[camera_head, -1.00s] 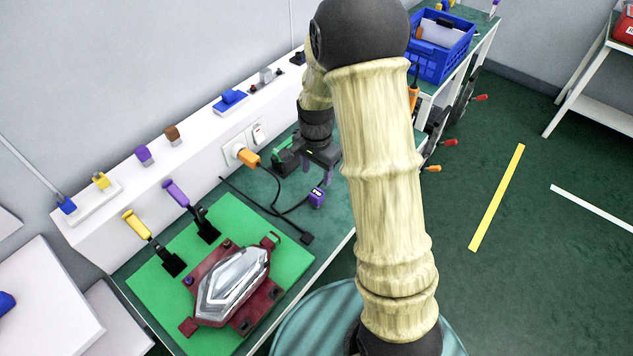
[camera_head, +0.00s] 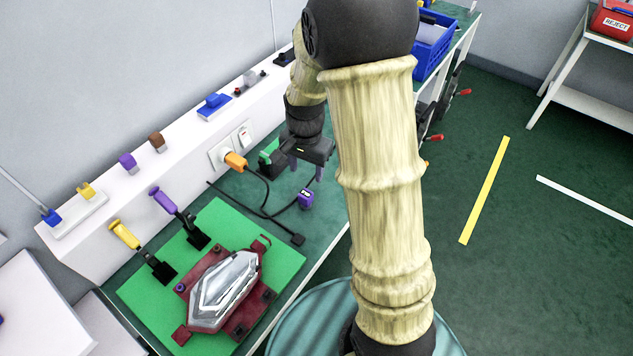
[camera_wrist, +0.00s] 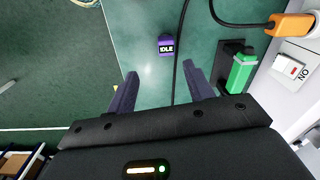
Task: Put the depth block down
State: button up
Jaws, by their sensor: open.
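A small purple block (camera_head: 306,200) with a dark face lies on the green bench top. In the wrist view the purple block (camera_wrist: 166,46) shows a white label reading "IDLE". My gripper (camera_head: 306,172) is above the bench, close to the block and behind it. In the wrist view my gripper (camera_wrist: 163,88) has its two fingers wide apart with nothing between them; the block lies beyond the fingertips. A green block (camera_wrist: 241,73) stands in a black holder to the right of the fingers. No label names either as the depth block.
A black cable (camera_head: 265,190) from an orange plug (camera_head: 235,161) runs beside the purple block. A red fixture (camera_head: 241,326) with a clear lamp sits on a green mat (camera_head: 222,212), near yellow and purple-handled clamps. A blue crate (camera_head: 428,58) stands at the back.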

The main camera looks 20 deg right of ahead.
jog(key=s+r+n+t, duration=0.2)
jog(key=s+r+n, duration=0.3)
jog(key=s+n, duration=0.4)
jog(key=s, duration=0.3)
jog(key=shift+s, duration=0.25)
jog(key=shift+r, duration=0.1)
